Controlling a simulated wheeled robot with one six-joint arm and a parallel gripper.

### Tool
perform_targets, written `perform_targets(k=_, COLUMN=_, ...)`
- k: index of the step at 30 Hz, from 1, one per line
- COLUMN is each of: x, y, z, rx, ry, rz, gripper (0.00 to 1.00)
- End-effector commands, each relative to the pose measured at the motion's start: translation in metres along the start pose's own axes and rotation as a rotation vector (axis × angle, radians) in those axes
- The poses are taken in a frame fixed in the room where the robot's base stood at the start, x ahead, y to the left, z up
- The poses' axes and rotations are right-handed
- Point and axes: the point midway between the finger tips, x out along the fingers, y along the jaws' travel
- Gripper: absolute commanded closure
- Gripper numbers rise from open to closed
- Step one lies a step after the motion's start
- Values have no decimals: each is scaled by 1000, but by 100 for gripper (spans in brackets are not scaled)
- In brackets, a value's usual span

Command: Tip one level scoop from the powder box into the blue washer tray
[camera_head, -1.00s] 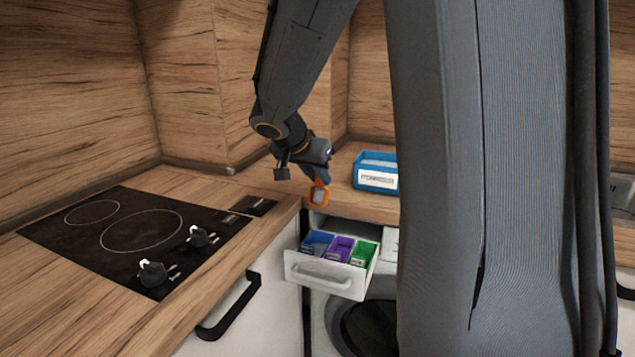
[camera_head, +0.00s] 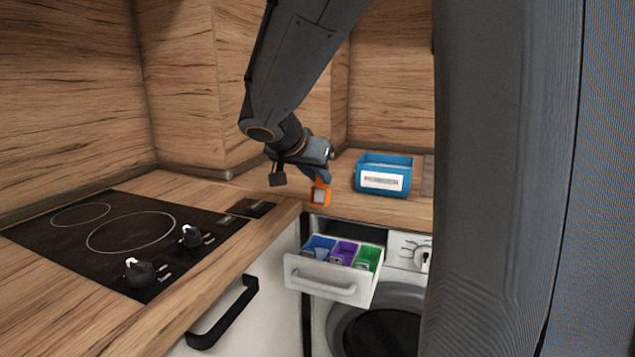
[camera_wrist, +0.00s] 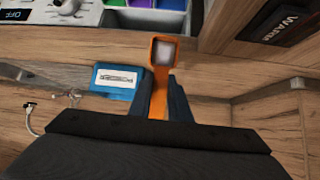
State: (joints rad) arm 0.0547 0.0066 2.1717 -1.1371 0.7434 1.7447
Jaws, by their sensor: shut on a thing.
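My gripper (camera_head: 318,172) is shut on the handle of an orange scoop (camera_head: 320,194). In the wrist view my gripper (camera_wrist: 160,97) has a finger on each side of the handle, and the scoop (camera_wrist: 153,68) holds pale powder in its bowl. The blue washer tray (camera_head: 319,243) is the leftmost compartment. The powder box (camera_head: 383,180) is a blue open box with a white label, on the counter behind; it also shows in the wrist view (camera_wrist: 115,92). Its contents are hidden.
Purple (camera_head: 344,251) and green (camera_head: 368,257) compartments sit right of the blue one. A black hob (camera_head: 130,235) with knobs lies on the counter at left. The washer knob (camera_head: 422,260) is right of the drawer. Wooden walls close the back.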

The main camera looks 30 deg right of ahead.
Motion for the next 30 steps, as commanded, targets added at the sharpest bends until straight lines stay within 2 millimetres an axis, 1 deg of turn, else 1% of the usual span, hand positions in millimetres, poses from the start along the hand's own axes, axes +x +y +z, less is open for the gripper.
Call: perform_targets(k=30, x=-7, y=0, z=6, rx=2, ry=124, rz=-1, gripper=100)
